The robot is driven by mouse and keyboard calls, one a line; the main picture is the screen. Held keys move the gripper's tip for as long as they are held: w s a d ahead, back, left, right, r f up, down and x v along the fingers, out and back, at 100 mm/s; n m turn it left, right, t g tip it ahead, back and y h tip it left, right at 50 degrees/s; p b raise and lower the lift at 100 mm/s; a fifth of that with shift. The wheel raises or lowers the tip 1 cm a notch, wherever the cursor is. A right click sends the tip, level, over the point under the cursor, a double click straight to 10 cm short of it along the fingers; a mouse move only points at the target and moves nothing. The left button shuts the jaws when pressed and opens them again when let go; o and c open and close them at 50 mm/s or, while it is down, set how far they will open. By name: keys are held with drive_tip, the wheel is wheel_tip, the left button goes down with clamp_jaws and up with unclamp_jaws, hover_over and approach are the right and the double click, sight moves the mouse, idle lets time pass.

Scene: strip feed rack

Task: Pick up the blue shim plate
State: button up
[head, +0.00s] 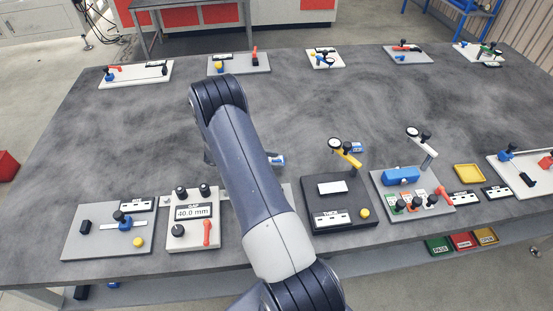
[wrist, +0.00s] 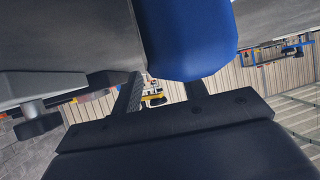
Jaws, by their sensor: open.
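In the wrist view my gripper (wrist: 161,84) is open, its two dark fingers spread apart. A large smooth blue shape (wrist: 185,38) fills the top middle, very close to the camera and overlapping the right finger; I cannot tell what it is or whether a finger touches it. In the head view my arm hides most of the gripper. A small blue and white piece (head: 277,160) shows just right of the arm. Another small blue piece (head: 357,147) lies behind the yellow-armed dial stand. I cannot tell which, if either, is the blue shim plate.
On the grey table, a panel reading 40.0 mm (head: 193,212) stands left of my arm. A yellow tray (head: 469,173) is further right. The middle back is clear.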

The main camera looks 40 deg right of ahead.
drive_tip(key=shift+d+f, duration=0.15)
drive_tip(key=shift+d, duration=0.05)
drive_tip(key=shift+c, duration=0.4)
clamp_jaws()
